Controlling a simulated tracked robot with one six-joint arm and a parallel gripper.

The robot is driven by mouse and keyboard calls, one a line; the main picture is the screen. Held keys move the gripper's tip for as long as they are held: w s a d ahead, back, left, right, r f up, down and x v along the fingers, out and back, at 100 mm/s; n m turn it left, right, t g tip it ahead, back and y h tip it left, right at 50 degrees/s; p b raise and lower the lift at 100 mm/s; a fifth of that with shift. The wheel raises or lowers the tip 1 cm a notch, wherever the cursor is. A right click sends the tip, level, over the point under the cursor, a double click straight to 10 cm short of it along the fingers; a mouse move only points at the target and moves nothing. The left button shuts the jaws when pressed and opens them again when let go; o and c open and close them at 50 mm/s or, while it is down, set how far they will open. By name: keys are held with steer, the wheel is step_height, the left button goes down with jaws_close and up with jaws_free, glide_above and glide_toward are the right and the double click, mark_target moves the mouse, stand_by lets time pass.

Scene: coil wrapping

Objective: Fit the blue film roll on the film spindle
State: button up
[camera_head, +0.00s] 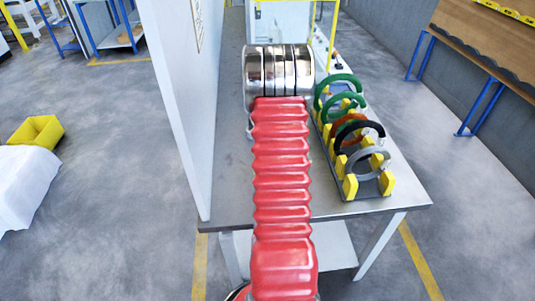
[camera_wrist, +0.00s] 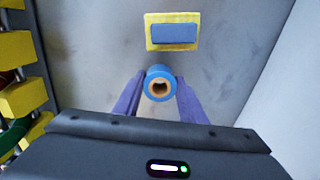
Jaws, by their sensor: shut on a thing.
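In the wrist view, the blue film roll (camera_wrist: 160,84) shows end-on, with a brown core and a dark hole in its middle. My gripper (camera_wrist: 160,88) is shut on it, with one purple finger on each side of the roll. The roll is held over a grey surface; its height above that surface is hard to tell. In the head view the roll and my fingers are hidden behind my own red-sleeved arm. I cannot make out the film spindle in either view.
A blue block on a yellow pad (camera_wrist: 173,32) lies beyond the roll. A rack of green, orange, black and grey rings (camera_head: 387,183) with yellow holders stands on the right of the metal table (camera_head: 390,208). A tall white panel (camera_head: 180,100) borders the table's left.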

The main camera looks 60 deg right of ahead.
steer(key=shift+f, duration=1.85)
steer(key=o, duration=1.1)
steer(key=shift+c, duration=0.2)
step_height(320, 180, up, 12)
steer(key=shift+s, duration=0.1)
